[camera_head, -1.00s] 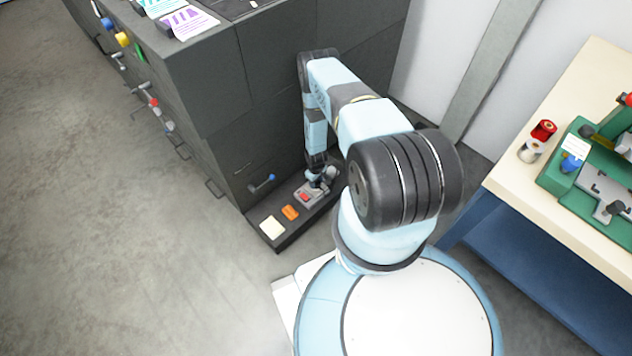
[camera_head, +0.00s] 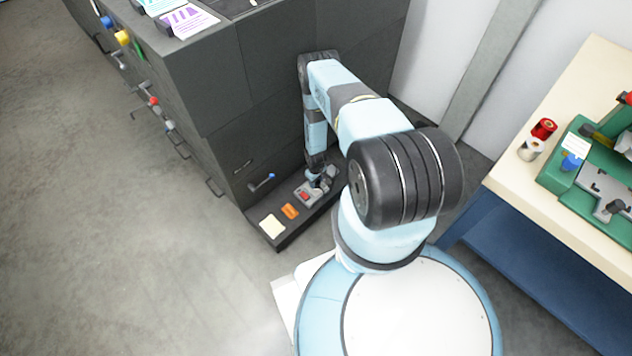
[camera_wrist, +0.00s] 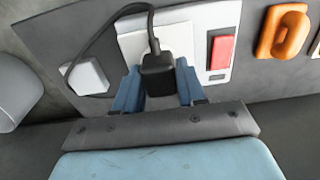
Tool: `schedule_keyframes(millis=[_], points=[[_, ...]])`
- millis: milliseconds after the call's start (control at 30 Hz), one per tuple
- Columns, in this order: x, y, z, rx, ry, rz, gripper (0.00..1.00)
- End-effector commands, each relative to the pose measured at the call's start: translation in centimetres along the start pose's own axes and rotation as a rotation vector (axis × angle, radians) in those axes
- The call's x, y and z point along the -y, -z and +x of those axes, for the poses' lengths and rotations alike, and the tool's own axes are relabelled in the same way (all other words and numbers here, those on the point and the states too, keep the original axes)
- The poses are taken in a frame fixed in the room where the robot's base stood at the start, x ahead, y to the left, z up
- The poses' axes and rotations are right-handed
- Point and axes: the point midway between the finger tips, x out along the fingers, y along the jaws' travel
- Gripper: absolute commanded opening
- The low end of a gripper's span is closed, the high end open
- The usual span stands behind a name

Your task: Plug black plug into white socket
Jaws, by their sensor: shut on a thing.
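In the wrist view, my gripper (camera_wrist: 158,92) is shut on the black plug (camera_wrist: 157,72), one blue finger on each side of it. A black cord rises from the plug and loops left to a white block (camera_wrist: 87,78). The white socket (camera_wrist: 178,38) is a square plate directly behind the plug, and the plug hides part of its face. I cannot tell whether the plug touches the socket or how deep it sits. In the head view, my gripper (camera_head: 318,182) is low at the dark cabinet's base, and the plug is too small to make out.
Beside the socket is a red switch (camera_wrist: 222,52) on a white plate, then an orange handle (camera_wrist: 283,32). A grey cylinder (camera_wrist: 14,98) stands at the left. The dark cabinet (camera_head: 270,80) rises behind my arm. A workbench (camera_head: 560,215) is at the right; the left floor is clear.

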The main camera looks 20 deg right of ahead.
Motion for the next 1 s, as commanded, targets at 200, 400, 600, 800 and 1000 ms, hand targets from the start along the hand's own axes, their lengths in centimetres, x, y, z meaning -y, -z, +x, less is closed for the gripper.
schedule_keyframes(millis=[200,400,600,800,1000], points=[[-0.01,0.01,-0.02,0.000,0.000,0.000,0.00],[-0.01,0.02,-0.01,0.000,0.000,0.000,0.00],[0.00,0.00,0.16,0.000,0.000,0.000,0.00],[0.00,0.00,0.40,0.000,0.000,0.000,0.00],[-0.01,0.02,0.38,0.000,0.000,0.000,0.26]])
